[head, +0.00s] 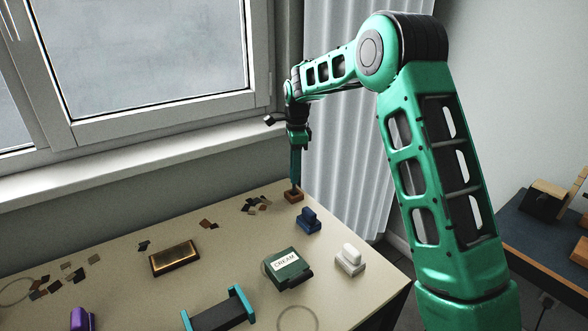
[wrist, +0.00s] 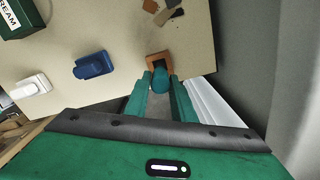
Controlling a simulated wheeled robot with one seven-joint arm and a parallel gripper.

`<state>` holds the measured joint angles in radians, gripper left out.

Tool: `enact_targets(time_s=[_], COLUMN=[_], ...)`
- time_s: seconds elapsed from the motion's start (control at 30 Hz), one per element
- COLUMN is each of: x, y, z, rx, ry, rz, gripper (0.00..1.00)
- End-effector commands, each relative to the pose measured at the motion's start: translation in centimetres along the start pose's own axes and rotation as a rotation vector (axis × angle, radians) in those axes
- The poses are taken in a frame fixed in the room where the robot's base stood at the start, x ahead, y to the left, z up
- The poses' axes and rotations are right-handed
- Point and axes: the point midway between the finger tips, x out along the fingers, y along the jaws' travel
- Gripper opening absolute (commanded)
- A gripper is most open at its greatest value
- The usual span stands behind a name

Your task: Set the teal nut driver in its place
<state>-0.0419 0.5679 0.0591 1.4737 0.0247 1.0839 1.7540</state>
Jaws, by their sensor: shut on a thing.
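My gripper (wrist: 160,88) points down and its teal fingers are shut on the teal nut driver (wrist: 160,78). The rounded teal end of the driver shows between the fingertips in the wrist view. In the head view my gripper (head: 295,168) is over the far right corner of the table. A small brown square block with a dark opening (head: 293,196) sits directly below; it also shows in the wrist view (wrist: 152,60). The driver overlaps the block's near edge in the wrist view. The driver's lower part is hidden, so I cannot tell whether it is inside the opening.
Small dark chips (head: 256,203) lie left of the block. A brass pad (head: 174,260) and a teal-ended stand (head: 219,311) are farther left. The window wall is behind.

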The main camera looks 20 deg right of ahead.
Motion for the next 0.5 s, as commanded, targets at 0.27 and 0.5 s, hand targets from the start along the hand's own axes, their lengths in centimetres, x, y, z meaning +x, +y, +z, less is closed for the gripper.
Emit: enact_targets(time_s=[0.27,0.5], x=[0.7,0.86], y=[-0.01,-0.01], z=[-0.03,-0.04], rx=[0.0,0.0], ry=[0.0,0.0], rz=[-0.001,-0.001], gripper=[0.0,0.39])
